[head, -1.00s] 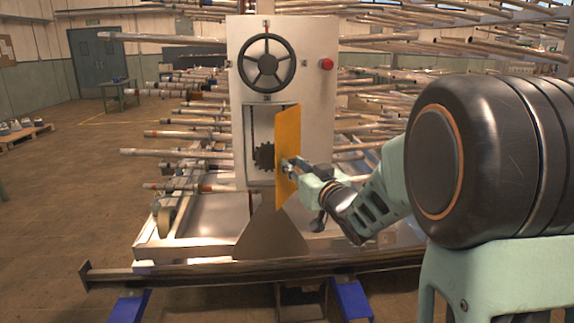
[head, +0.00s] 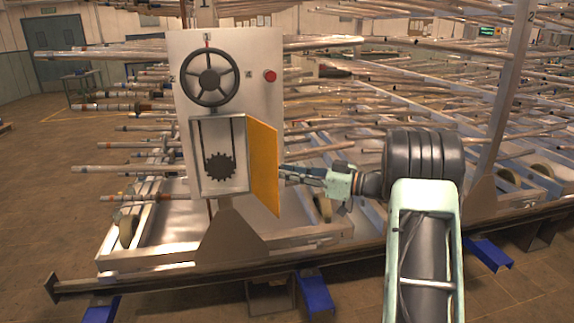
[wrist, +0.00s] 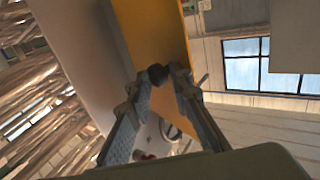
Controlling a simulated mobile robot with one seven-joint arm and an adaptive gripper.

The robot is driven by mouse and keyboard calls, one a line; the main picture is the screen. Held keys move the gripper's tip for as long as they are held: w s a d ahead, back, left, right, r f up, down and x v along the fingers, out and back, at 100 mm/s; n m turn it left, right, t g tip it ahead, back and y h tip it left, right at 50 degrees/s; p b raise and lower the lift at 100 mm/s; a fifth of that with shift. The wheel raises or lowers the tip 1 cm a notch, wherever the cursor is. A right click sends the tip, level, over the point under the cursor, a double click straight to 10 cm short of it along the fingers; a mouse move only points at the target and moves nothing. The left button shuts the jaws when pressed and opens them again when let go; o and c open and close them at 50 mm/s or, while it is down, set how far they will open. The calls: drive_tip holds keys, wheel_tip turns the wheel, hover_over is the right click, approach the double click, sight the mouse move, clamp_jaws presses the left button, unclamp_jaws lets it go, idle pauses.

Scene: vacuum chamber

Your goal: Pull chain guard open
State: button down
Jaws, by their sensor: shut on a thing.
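The yellow chain guard (head: 263,165) is a hinged panel on the right side of a framed opening in the grey machine panel. It stands swung out, and the sprocket (head: 220,166) and chain show in the opening. My gripper (head: 283,172) reaches in from the right at the guard's outer face. In the wrist view, the guard (wrist: 160,35) runs down to my gripper (wrist: 160,78), whose two fingers close on a small dark knob (wrist: 157,73) at the guard's edge.
A black handwheel (head: 211,76) and a red button (head: 270,76) sit above the opening. Racks of metal pipes (head: 420,110) fill the space behind and to the right. A low steel rail (head: 180,275) crosses in front. Open floor (head: 40,180) lies at the left.

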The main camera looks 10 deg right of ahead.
drive_tip(key=shift+w+a+r+n+g+y+p, duration=0.2)
drive_tip(key=shift+w+r+n+g+y+p, duration=0.25)
drive_tip(key=shift+w+n+g+y, duration=0.25)
drive_tip(key=shift+w, duration=0.1)
drive_tip(key=c, duration=2.2)
unclamp_jaws()
drive_tip(key=o, duration=0.5)
drive_tip(key=shift+w+a+f+g, duration=0.1)
drive_tip(key=shift+w+a+g, duration=0.15)
drive_tip(key=shift+a, duration=0.2)
drive_tip(key=shift+d, duration=0.25)
drive_tip(key=v, duration=1.2)
drive_tip(key=shift+s+f, duration=0.2)
drive_tip(key=shift+s, duration=0.1)
